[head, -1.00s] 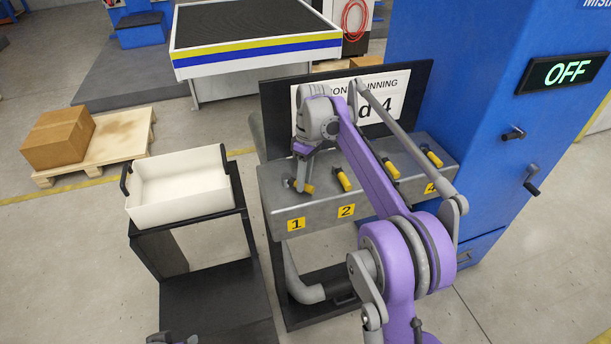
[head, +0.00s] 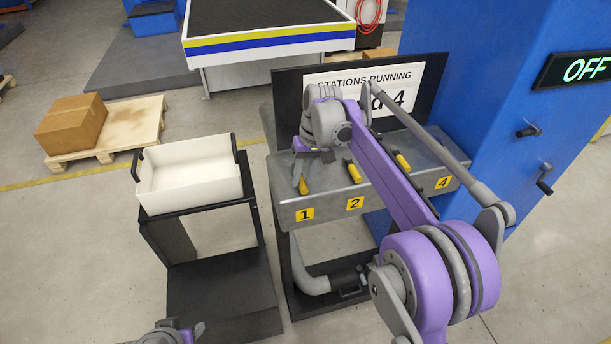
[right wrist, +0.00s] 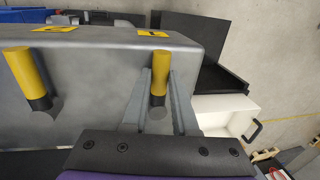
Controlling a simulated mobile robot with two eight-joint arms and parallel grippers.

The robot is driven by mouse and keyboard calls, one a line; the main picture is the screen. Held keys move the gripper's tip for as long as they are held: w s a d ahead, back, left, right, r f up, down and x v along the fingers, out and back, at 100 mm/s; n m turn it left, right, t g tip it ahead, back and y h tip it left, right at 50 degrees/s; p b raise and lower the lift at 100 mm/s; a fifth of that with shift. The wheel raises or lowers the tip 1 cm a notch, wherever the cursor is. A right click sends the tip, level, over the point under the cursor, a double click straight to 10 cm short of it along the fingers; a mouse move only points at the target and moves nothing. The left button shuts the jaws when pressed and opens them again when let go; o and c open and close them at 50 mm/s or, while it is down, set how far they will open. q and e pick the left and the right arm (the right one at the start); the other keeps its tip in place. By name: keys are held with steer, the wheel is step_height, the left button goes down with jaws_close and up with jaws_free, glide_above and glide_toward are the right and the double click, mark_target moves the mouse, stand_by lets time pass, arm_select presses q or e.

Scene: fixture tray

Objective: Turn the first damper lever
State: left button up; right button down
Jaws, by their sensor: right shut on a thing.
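The first damper lever, with a yellow handle (head: 303,186), is on the grey bench (head: 330,207) behind label 1 (head: 305,215). My right gripper (head: 302,170) reaches down onto it from above and is shut on it. In the right wrist view the first lever (right wrist: 159,80) lies between the two fingers, its yellow end towards label 1 (right wrist: 153,34). The hand partly hides the lever in the head view. A purple and grey part of my left arm (head: 172,334) shows at the bottom edge; its fingers cannot be made out.
The second lever (head: 354,172) and third lever (head: 402,160) stand to the right on the bench; my right arm covers part of it. A white bin (head: 195,190) sits on a black stand at the left. A sign board (head: 420,80) rises behind the bench. A blue cabinet (head: 500,110) is at the right.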

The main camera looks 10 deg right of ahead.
steer(key=shift+a, duration=0.1)
stand_by(0.4)
steer(key=c, duration=0.7)
jaws_free()
steer(key=r, duration=0.3)
steer(key=d+r, duration=0.1)
steer(key=r, duration=0.3)
steer(key=d+r+p, duration=0.1)
steer(key=r, duration=0.2)
steer(key=shift+r, duration=0.35)
steer(key=s+f+t, duration=0.2)
steer(key=s+f, duration=0.3)
steer(key=s, duration=0.4)
steer(key=s+d+f+t+h, duration=0.1)
steer(key=s+f+t, duration=0.1)
steer(key=s+f, duration=0.4)
steer(key=s+d+f+t+h, duration=0.1)
steer(key=s+f, duration=0.4)
steer(key=s, duration=0.8)
steer(key=shift+s+d+f+m+t, duration=0.25)
steer(key=shift+s+f+m+t, duration=0.05)
steer(key=shift+s+f+t, duration=0.1)
